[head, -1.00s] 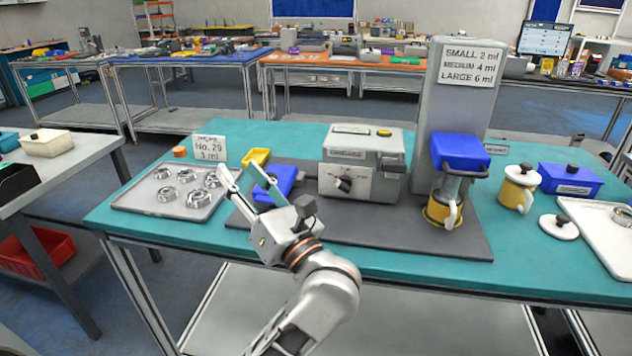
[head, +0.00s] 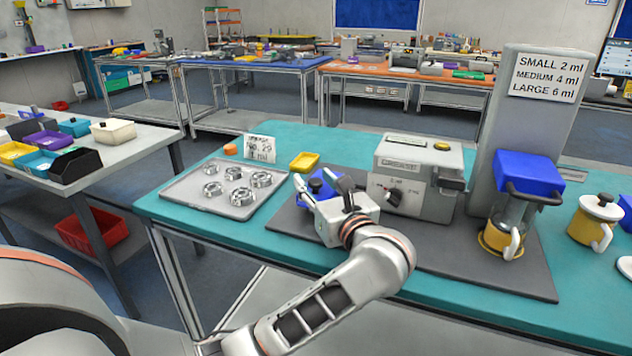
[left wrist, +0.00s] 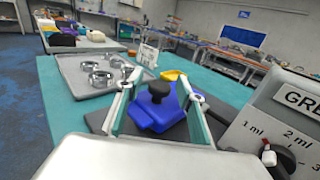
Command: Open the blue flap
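A blue flap-like part with a black knob (head: 322,186) lies on the dark grey mat, left of the grey grease machine (head: 418,178). It also shows in the left wrist view (left wrist: 158,108), with the knob standing up from it. My left gripper (head: 324,181) is open. In the left wrist view its two fingers (left wrist: 158,100) stand apart on either side of the black knob, with a gap on both sides. The gripper partly hides the blue part in the head view. My right gripper is not in view.
A metal tray (head: 190,194) with several bearing rings lies to the left. A yellow dish (head: 304,161) sits just behind the blue part. A tall grey dispenser (head: 540,120) with a blue block and a yellow-based mug stands at the right. The mat's front is clear.

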